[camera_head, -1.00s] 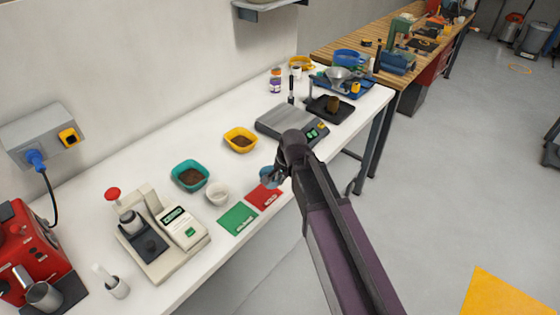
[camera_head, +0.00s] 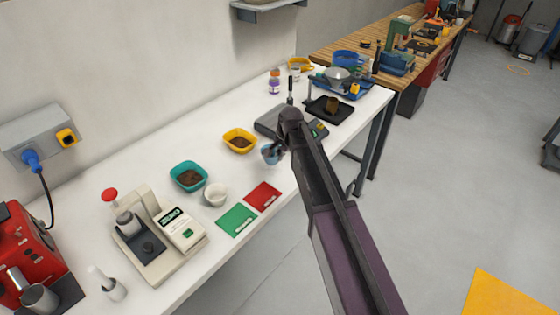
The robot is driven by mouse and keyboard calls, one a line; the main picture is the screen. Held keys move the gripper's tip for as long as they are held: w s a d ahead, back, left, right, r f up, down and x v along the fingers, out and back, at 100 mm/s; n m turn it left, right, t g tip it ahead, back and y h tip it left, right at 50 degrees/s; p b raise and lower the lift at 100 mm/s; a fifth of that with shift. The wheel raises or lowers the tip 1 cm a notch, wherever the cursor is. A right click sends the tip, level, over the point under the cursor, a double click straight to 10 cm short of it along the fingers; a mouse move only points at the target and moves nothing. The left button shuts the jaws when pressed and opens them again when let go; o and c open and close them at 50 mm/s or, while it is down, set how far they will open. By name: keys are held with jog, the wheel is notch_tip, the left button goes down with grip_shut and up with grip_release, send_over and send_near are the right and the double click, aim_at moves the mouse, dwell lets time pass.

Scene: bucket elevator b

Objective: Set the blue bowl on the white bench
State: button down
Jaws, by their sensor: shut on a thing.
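My gripper (camera_head: 279,149) is over the white bench (camera_head: 150,180), near its front edge. It is shut on the small blue bowl (camera_head: 269,154), which shows at the left of the gripper. The bowl is in front of the grey scale and beyond the red card. Part of the bowl is hidden by the gripper, and I cannot tell whether it touches the bench top. My arm comes in from the lower right and covers part of the scale.
A red card (camera_head: 262,196) and a green card (camera_head: 236,220) lie near the front edge. A white cup (camera_head: 215,194), a teal bowl (camera_head: 188,175), a yellow bowl (camera_head: 239,140) and a grey scale (camera_head: 268,121) stand around. A white-and-grey device (camera_head: 160,236) is at the left.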

jog(key=shift+w, duration=0.4)
jog(key=shift+w+f+b, duration=0.25)
jog(key=shift+f+b, duration=0.45)
jog(key=shift+d+b+x, duration=0.2)
jog(key=shift+b+x, duration=0.9)
jog(key=shift+b, duration=0.05)
jog(key=shift+s+f, duration=0.15)
jog(key=c, duration=0.8)
grip_release()
jog(key=shift+r, duration=0.2)
jog(key=p+v, duration=1.1)
jog(key=shift+r+p, duration=0.35)
jog(key=shift+s+d, duration=0.1)
jog(key=shift+s, duration=0.05)
